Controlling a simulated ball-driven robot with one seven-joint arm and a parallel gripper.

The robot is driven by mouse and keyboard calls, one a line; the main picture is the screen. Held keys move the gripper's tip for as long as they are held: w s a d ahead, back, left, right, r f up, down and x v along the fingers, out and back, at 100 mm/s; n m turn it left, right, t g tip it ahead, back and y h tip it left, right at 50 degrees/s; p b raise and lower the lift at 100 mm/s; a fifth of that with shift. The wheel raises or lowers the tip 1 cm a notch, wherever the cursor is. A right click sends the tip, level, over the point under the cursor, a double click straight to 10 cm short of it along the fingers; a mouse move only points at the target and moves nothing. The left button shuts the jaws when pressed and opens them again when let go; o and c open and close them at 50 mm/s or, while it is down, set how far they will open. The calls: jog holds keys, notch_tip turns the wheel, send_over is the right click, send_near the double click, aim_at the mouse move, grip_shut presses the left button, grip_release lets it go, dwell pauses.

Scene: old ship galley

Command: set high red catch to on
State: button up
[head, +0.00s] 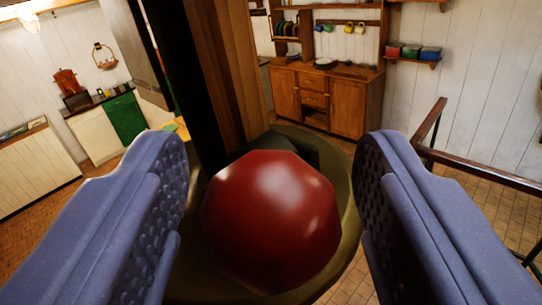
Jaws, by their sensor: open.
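The red catch shows as a large, glossy, faceted red knob (271,220) in the lower middle of the head view. A dark olive round plate (345,185) shows behind it. My gripper (272,190) is open, with one blue padded finger to the left of the knob and one to the right. Gaps show between the knob and both fingers, the right one a little wider at the top. The knob's far side and its mount are hidden, and I cannot tell whether it is on or off.
A brown wooden post (228,65) with a dark side rises just behind the knob. A dark railing (470,170) runs along the right. A wooden dresser (328,98) stands at the back wall, with a green cabinet (122,118) at the left. Tiled floor is open between.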

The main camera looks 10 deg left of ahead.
jog(key=shift+c, duration=0.2)
grip_shut()
jog(key=shift+f, duration=0.1)
